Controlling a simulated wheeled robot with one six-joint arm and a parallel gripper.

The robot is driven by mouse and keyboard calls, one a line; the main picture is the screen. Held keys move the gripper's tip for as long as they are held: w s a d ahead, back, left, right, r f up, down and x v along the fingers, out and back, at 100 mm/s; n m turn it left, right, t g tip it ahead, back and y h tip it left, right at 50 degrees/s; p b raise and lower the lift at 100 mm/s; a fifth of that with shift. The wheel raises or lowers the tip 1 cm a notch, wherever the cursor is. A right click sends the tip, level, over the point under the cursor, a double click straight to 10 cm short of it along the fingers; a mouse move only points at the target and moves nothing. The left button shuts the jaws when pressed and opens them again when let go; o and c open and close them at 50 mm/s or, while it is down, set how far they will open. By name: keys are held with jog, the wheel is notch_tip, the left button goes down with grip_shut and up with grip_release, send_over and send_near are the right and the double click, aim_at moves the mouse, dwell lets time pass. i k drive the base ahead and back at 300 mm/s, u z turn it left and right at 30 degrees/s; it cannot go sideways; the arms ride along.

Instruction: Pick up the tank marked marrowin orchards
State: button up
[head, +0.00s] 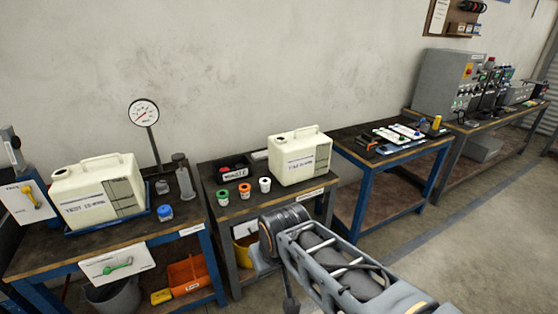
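Two cream jug-like tanks with handles on top are in the head view. One tank (97,192) stands in a blue tray (118,221) on the left bench. The other tank (300,157) stands on the middle bench. Both carry a label with dark print too small to read, so I cannot tell which is marked marrowin orchards. My arm reaches in from the lower right, and its dark elbow-like joint is in front of the middle bench, below and apart from the tank there. I cannot make out my gripper's fingers.
Three small pots with green, orange and white tops (244,190) stand left of the middle tank. A dial gauge on a stand (145,114) and a blue-capped jar (165,213) are on the left bench. A blue-legged table (395,150) stands right; floor is clear there.

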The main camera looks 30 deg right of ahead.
aim_at(298, 155)
jog(key=z, duration=1.6)
jog(key=i, duration=2.15)
jog(key=u, duration=3.4)
